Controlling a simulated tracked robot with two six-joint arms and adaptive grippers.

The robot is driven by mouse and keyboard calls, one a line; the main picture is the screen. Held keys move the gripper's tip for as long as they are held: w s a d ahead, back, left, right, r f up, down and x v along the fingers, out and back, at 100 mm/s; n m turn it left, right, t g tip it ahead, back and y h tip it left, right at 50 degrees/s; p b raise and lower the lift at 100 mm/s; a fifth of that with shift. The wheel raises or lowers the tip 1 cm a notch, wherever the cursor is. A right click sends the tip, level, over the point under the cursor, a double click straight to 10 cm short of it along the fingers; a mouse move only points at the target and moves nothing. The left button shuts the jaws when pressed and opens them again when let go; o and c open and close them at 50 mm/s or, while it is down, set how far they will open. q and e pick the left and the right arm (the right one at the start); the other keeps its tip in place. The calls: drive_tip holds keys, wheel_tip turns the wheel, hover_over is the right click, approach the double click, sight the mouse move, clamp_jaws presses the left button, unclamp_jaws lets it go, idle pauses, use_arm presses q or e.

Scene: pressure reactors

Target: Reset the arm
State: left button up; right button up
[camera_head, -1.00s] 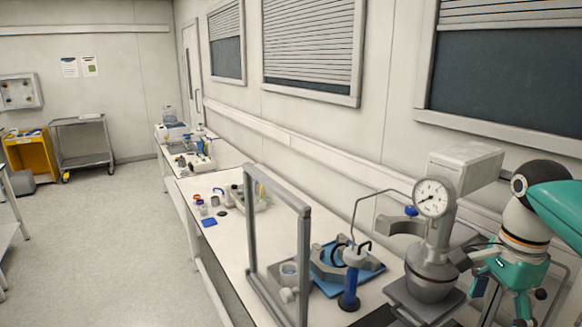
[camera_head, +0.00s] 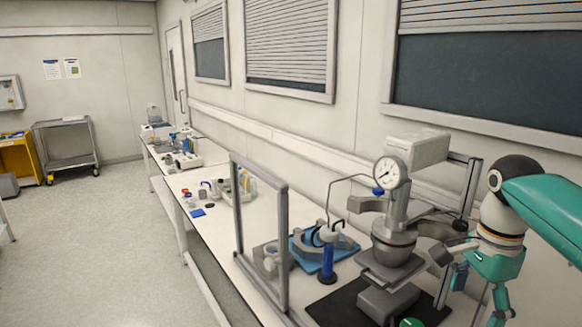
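My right arm comes in from the right edge, with a teal link, a dark joint and a grey-white wrist. Its teal gripper (camera_head: 462,262) hangs close to the right side of the pressure reactor. I cannot tell whether its fingers are open, and part of it is cut off by the frame's lower edge. The pressure reactor (camera_head: 394,246) is a grey metal vessel with a round dial gauge (camera_head: 390,172) on top and a grey clamp at its side. I cannot tell whether the gripper touches it. My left gripper is not in view.
The long white bench (camera_head: 228,238) runs along the wall. On it are a grey upright frame (camera_head: 284,250), a blue tray (camera_head: 309,256) with metal parts, a blue cylinder (camera_head: 328,262) and small lab items. A metal cart (camera_head: 66,163) stands far left. Open floor lies left of the bench.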

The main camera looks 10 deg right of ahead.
drive_tip(key=w+a+f+n+y, duration=0.1)
drive_tip(key=a+f+n, duration=0.3)
drive_tip(key=f, duration=0.6)
drive_tip(key=w+a+f+n+y, duration=0.15)
drive_tip(key=a+f, duration=0.35)
drive_tip(key=f, duration=0.6)
drive_tip(key=a+f+n, duration=0.4)
drive_tip(key=a+f, duration=0.1)
drive_tip(key=f, duration=0.5)
drive_tip(key=s+a+f+n+y, duration=0.1)
drive_tip(key=s+a+f+n, duration=0.3)
drive_tip(key=s+f, duration=0.45)
drive_tip(key=s+a+f+n+y, duration=0.1)
drive_tip(key=s+a+f+n, duration=0.2)
drive_tip(key=s+a+f, duration=0.55)
use_arm(q)
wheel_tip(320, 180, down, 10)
drive_tip(key=b, duration=1)
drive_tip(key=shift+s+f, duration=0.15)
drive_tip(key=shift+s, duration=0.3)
use_arm(e)
drive_tip(key=d+f, duration=0.3)
drive_tip(key=f, duration=0.5)
drive_tip(key=shift+f+t, duration=0.25)
drive_tip(key=shift+t, duration=0.05)
drive_tip(key=shift+s+d+m+h, duration=0.1)
drive_tip(key=shift+s+m+h, duration=0.05)
drive_tip(key=shift+m+h, duration=0.1)
